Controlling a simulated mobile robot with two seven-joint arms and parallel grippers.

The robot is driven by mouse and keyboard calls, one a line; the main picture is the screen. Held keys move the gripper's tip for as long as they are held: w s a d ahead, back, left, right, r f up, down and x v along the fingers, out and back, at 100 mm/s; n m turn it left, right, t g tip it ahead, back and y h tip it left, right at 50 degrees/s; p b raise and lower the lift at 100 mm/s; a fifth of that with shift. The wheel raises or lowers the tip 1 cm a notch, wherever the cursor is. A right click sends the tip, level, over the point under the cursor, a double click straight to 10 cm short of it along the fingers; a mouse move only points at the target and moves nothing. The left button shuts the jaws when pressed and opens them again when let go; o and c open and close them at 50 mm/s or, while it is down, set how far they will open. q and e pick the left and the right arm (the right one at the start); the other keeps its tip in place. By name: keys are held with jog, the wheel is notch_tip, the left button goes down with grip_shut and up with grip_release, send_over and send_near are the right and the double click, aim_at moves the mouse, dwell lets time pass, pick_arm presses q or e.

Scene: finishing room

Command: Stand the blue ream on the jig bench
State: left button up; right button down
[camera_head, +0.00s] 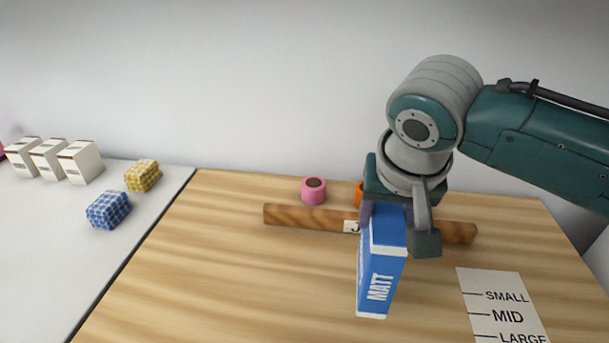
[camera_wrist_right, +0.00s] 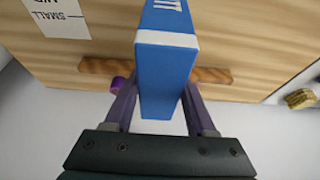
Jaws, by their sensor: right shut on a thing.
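The blue ream (camera_head: 379,270) is a tall blue block with white bands and the word MATT on its side. It is upright over the wooden jig bench (camera_head: 220,270), in front of the wooden bar. My right gripper (camera_head: 402,222) is shut on its upper part. In the right wrist view the ream (camera_wrist_right: 167,75) sits between the two purple fingers (camera_wrist_right: 158,98). I cannot tell whether its bottom touches the bench. My left gripper is in neither view.
A brown wooden bar (camera_head: 310,216) with a small white label lies across the bench. Behind it stand a pink roll (camera_head: 313,190) and an orange roll (camera_head: 359,194). A size card (camera_head: 500,305) lies right. White boxes (camera_head: 80,162), a yellow checked pack (camera_head: 142,175) and a blue checked pack (camera_head: 108,210) are on the left white surface.

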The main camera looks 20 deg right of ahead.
jog(key=shift+w+f+b, duration=0.1)
jog(key=shift+f+b, duration=0.4)
jog(key=shift+f, duration=1.65)
jog(key=shift+f, duration=0.2)
jog(key=shift+c, duration=1.1)
grip_release()
jog(key=p+v, duration=0.3)
jog(key=v, duration=0.8)
jog(key=shift+r, duration=0.35)
jog(key=shift+s+a+r, duration=0.1)
jog(key=shift+s+a, duration=0.1)
jog(key=shift+s, duration=0.05)
jog(key=s+a+f+n+y, duration=0.1)
jog(key=s+n, duration=0.3)
jog(key=s, duration=0.4)
jog(key=s+a+n+y, duration=0.1)
jog(key=s+n, duration=0.3)
jog(key=s, duration=0.5)
jog(key=shift+a+f+y, duration=0.3)
jog(key=shift+a+f, duration=0.1)
jog(key=shift+a, duration=0.4)
